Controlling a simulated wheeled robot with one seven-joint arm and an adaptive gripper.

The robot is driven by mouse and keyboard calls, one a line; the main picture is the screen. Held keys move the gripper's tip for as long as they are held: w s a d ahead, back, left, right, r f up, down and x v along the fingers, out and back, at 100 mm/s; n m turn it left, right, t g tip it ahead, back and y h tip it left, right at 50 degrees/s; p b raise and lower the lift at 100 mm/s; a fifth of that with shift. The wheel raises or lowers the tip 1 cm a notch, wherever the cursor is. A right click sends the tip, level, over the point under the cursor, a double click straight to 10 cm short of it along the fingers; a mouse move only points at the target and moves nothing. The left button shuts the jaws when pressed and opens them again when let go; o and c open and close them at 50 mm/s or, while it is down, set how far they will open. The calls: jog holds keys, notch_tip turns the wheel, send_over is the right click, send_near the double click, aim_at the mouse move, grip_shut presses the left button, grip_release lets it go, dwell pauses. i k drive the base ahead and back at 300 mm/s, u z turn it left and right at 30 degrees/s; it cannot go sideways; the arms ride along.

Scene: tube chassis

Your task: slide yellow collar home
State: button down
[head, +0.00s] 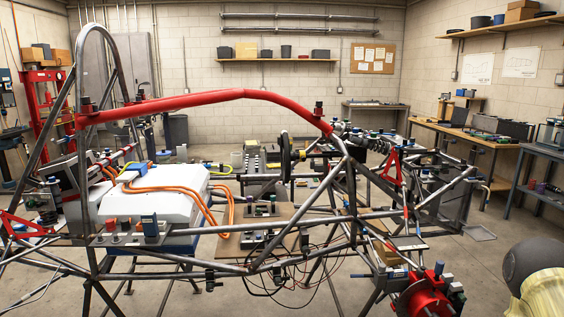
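A small yellow piece (301,154) shows just right of the dark steering wheel (286,158), on or beside the steering shaft behind the frame tubes. It may be the yellow collar, but it is too small to tell, and I cannot tell how it sits on the shaft. My gripper is not in view. Only a rounded grey and cream part, likely of my own arm, shows at the lower right corner.
The tube chassis (345,190) fills the middle, with a red top tube (230,98) across it. A white box (155,192) with orange cables (185,192) sits at left. A red hub (424,298) stands low at right. Benches (470,130) line the right wall.

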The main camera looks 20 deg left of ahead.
aim_at(302, 159)
jog(key=u, duration=0.75)
jog(key=i, duration=0.7)
jog(key=u, duration=0.55)
